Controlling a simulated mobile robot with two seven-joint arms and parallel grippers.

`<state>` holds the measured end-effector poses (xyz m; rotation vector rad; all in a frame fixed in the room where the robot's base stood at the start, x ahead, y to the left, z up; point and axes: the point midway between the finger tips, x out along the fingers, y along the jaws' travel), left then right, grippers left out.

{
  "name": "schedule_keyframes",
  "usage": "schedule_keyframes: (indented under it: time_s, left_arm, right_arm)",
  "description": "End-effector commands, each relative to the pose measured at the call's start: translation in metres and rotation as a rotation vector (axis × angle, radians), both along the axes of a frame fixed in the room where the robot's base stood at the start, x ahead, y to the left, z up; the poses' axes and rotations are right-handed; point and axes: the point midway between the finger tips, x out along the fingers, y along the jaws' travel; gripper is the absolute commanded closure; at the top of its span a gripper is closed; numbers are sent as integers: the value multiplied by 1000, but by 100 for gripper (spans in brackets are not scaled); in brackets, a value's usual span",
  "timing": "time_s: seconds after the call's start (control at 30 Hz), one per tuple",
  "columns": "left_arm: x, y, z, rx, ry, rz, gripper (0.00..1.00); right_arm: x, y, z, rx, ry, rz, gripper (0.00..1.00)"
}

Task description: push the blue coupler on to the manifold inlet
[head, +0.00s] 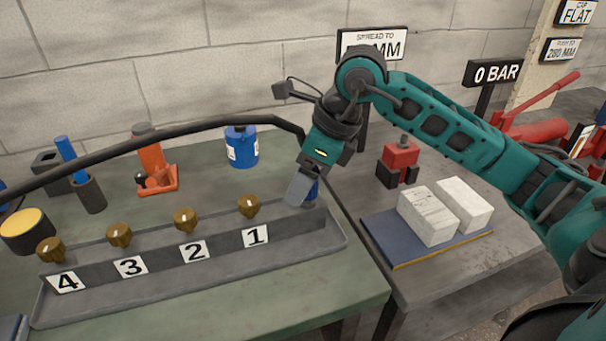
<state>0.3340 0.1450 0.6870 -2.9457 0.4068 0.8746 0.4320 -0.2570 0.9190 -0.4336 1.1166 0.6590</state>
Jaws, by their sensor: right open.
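My right gripper (299,190) points down at the right end of the grey manifold (330,238) and is open. A small blue piece, probably the blue coupler (313,188), shows just behind and right of its fingers. The fingers hide most of it, so I cannot tell whether it sits on the inlet or between the fingers. The manifold has brass fittings (248,206) in a row behind labels 1 to 4. A black hose (200,125) arches over the bench to near my right wrist. My left gripper is not in view.
Behind the manifold stand a blue can (241,148), an orange jack (152,160) and a dark cup with a blue rod (90,195). A yellow-topped tin (25,228) is at left. The right bench holds pale blocks (427,217) and a red-black device (399,160).

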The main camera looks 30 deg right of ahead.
Motion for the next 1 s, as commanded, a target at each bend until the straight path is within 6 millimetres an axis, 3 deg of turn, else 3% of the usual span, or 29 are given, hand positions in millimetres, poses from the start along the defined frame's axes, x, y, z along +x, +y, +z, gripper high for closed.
schedule_keyframes:
  time_s: [0.03, 0.2, 0.5, 0.7, 1.0]
  left_arm:
    - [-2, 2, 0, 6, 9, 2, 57]
    - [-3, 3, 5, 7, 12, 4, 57]
    - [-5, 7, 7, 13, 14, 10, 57]
    - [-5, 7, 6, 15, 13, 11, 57]
    - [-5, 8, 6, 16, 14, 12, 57]
  right_arm:
    - [-2, -6, 18, -4, -11, -4, 30]
    - [-15, -17, 57, -5, -10, -3, 30]
    - [-31, -31, 107, -2, -7, -3, 30]
    - [-36, -34, 118, -1, -5, -2, 30]
    - [-36, -34, 118, -1, -5, -2, 30]
